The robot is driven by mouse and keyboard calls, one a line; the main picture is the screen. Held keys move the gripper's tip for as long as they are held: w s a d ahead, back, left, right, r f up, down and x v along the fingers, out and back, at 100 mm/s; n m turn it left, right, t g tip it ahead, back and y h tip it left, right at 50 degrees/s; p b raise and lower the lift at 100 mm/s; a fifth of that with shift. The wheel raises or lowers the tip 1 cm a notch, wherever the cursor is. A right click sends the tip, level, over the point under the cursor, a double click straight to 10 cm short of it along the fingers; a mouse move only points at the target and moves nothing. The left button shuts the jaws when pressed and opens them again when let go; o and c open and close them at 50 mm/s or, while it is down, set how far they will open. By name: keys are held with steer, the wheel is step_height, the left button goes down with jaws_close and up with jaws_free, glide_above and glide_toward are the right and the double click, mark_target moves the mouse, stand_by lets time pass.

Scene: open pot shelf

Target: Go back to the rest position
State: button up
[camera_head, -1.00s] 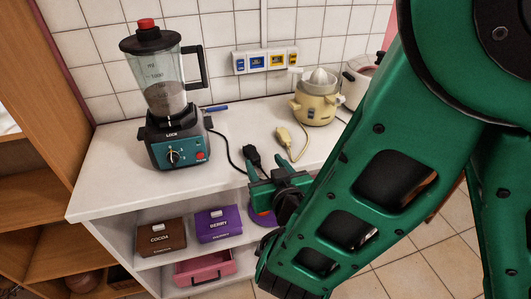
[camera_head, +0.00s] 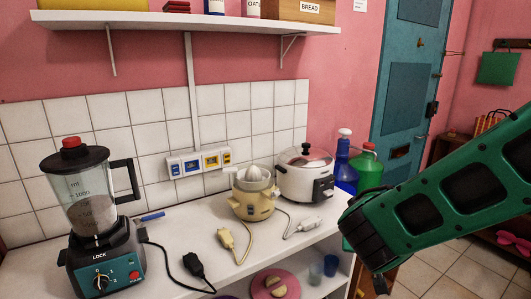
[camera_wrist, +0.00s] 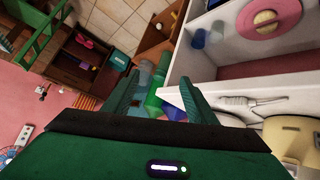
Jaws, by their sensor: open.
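My green arm reaches in from the right in the head view, near the counter's right end. My gripper's fingertips are hidden in that view. In the wrist view my gripper (camera_wrist: 158,92) is open, with its two green fingers apart and nothing held between them. Beyond the fingers are the blue bottle and the green bottle (camera_wrist: 153,103), which stand apart from the jaws as far as I can tell.
The white counter (camera_head: 170,240) holds a blender (camera_head: 95,215), a cream juicer (camera_head: 253,195) and a rice cooker (camera_head: 305,175). Loose plugs (camera_head: 195,266) lie in front. A blue bottle (camera_head: 343,165) and green jug (camera_head: 368,168) stand right. A wall shelf (camera_head: 180,20) hangs above.

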steer(key=s+d+m+g, duration=0.3)
steer(key=s+d+g, duration=0.2)
steer(key=s+d, duration=0.65)
steer(key=s+r+g+y, duration=0.1)
steer(key=s+r+y, duration=0.1)
steer(key=s, duration=0.5)
steer(key=s+d+r+g+y, duration=0.1)
steer(key=s+y, duration=0.2)
steer(key=s, duration=0.4)
steer(key=shift+s+r+g, duration=0.25)
steer(key=shift+r+g, duration=0.15)
steer(key=shift+d, duration=0.1)
steer(key=shift+w+f, duration=0.25)
steer(key=shift+w, duration=0.35)
